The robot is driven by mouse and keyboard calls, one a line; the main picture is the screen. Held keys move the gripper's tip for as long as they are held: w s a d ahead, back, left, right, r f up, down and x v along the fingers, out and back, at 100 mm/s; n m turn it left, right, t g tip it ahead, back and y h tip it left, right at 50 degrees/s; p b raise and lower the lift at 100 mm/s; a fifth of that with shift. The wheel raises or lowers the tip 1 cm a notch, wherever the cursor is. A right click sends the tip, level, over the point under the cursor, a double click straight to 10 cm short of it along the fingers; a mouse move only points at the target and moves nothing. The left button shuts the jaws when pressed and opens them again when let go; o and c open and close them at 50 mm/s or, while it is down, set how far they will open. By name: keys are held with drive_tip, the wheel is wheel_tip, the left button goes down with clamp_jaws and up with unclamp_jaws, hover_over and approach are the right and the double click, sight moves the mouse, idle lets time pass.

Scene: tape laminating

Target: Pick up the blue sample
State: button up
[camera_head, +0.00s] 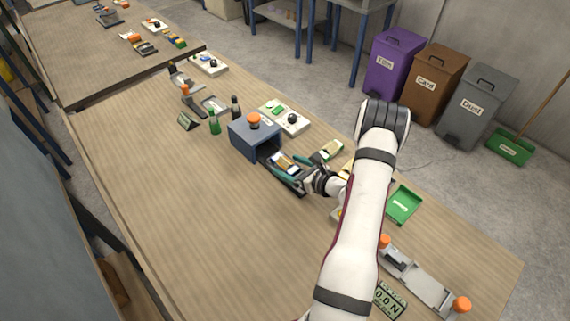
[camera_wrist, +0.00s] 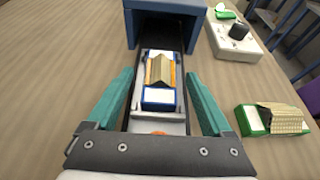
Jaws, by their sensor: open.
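The blue sample (camera_wrist: 160,100) is a small blue block with white ends and a tan folded piece on top. It lies on a pale carriage on the dark track (camera_wrist: 120,122) in front of the blue-grey box's mouth. In the head view the blue sample (camera_head: 286,163) shows partly between the teal fingers. My gripper (camera_wrist: 160,74) is open, with one finger on each side of the sample and a gap on both sides. In the head view my gripper (camera_head: 287,168) is over the track, and my arm hides part of the bench behind it.
The blue-grey box (camera_head: 254,139) with an orange knob stands at the track's far end. A green sample (camera_wrist: 270,120) with a tan top lies to the right. A white control box (camera_head: 291,117) and a green tray (camera_head: 404,205) are nearby. The bench's left side is clear.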

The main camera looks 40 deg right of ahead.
clamp_jaws()
idle(0.3)
drive_tip(key=shift+r, duration=0.1)
